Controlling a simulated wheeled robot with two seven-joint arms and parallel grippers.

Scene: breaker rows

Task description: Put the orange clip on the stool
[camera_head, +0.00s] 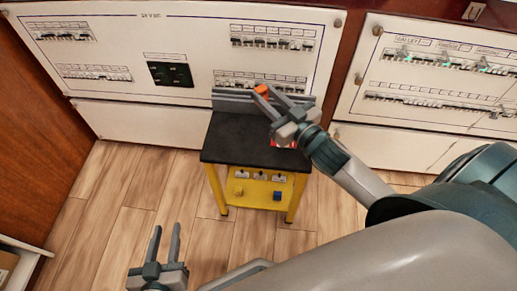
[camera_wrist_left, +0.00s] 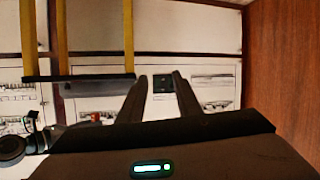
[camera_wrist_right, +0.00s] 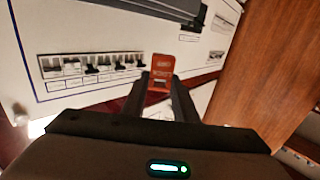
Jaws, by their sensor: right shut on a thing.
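The orange clip (camera_head: 262,90) is between the fingertips of my right gripper (camera_head: 271,97), held above the back part of the stool. In the right wrist view the clip (camera_wrist_right: 161,70) shows as an orange tag between the fingertips. The stool (camera_head: 235,138) has a black top and a yellow frame and stands against the white panel. My right gripper is shut on the clip. My left gripper (camera_head: 168,244) is low at the bottom of the head view, with its two fingers apart and nothing between them.
A grey rail-like piece (camera_head: 232,99) lies along the stool's back edge. A red and white item (camera_head: 284,143) is partly hidden under my right gripper. A breaker panel (camera_head: 120,60) stands behind, another panel (camera_head: 440,70) to the right. The wooden floor (camera_head: 115,200) left of the stool is clear.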

